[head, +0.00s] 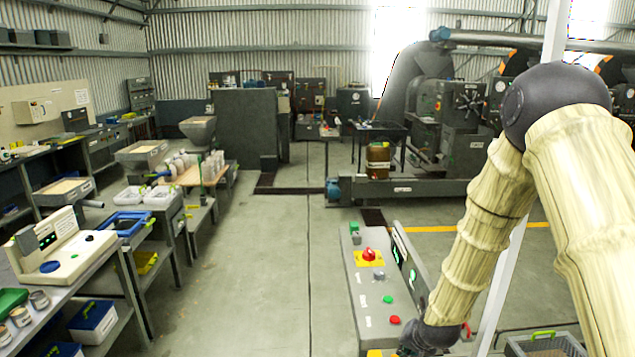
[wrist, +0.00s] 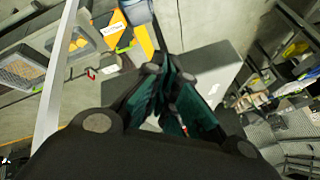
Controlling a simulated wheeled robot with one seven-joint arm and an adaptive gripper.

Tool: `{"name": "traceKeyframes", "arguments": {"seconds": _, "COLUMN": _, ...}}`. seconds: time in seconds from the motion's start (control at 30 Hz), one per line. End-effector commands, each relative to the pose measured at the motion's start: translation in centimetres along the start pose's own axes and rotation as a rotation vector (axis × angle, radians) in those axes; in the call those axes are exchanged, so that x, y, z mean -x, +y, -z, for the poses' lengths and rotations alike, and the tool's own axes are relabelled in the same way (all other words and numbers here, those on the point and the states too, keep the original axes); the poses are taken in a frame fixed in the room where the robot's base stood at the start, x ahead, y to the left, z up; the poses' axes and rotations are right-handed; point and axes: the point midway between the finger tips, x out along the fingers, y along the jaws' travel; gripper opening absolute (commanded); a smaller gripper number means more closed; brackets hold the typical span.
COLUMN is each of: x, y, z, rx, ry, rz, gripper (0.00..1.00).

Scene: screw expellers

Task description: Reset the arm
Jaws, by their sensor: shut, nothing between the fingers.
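My arm comes in from the right in the head view and bends down at a dark elbow joint. My gripper (head: 425,338) is at the bottom of that view, beside the near end of a grey control panel (head: 352,290); its fingers are hard to make out there. In the wrist view my gripper (wrist: 172,72) shows dark green finger pads drawn together, with nothing held. A grey box-like surface (wrist: 222,62) lies beyond the fingers. Whether the gripper touches the panel cannot be told.
The panel carries a red knob on a yellow base (head: 369,255), a green button (head: 388,299) and a red button (head: 395,320). A basket (head: 545,344) is at lower right. A workbench with a cream device (head: 70,255) stands left. The central floor (head: 270,270) is clear.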

Motion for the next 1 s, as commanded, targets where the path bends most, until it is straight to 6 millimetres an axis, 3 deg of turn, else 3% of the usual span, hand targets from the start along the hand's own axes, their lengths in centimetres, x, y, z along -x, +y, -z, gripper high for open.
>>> {"name": "traceKeyframes", "arguments": {"seconds": 0.17, "x": -2.5, "y": 3.4, "z": -5.7, "rx": 0.052, "ry": -0.055, "rz": -0.036, "gripper": 0.0}}
{"name": "traceKeyframes", "arguments": {"seconds": 0.3, "x": -4.5, "y": 7.5, "z": -12.1, "rx": 0.114, "ry": -0.12, "rz": -0.076, "gripper": 0.0}}
{"name": "traceKeyframes", "arguments": {"seconds": 0.5, "x": -5.8, "y": 13.7, "z": -21.8, "rx": 0.219, "ry": -0.222, "rz": -0.133, "gripper": 0.0}}
{"name": "traceKeyframes", "arguments": {"seconds": 0.8, "x": -4.6, "y": 22.9, "z": -36.0, "rx": 0.388, "ry": -0.395, "rz": -0.209, "gripper": 0.0}}
{"name": "traceKeyframes", "arguments": {"seconds": 1.0, "x": -2.5, "y": 26.7, "z": -41.9, "rx": 0.474, "ry": -0.481, "rz": -0.237, "gripper": 0.0}}
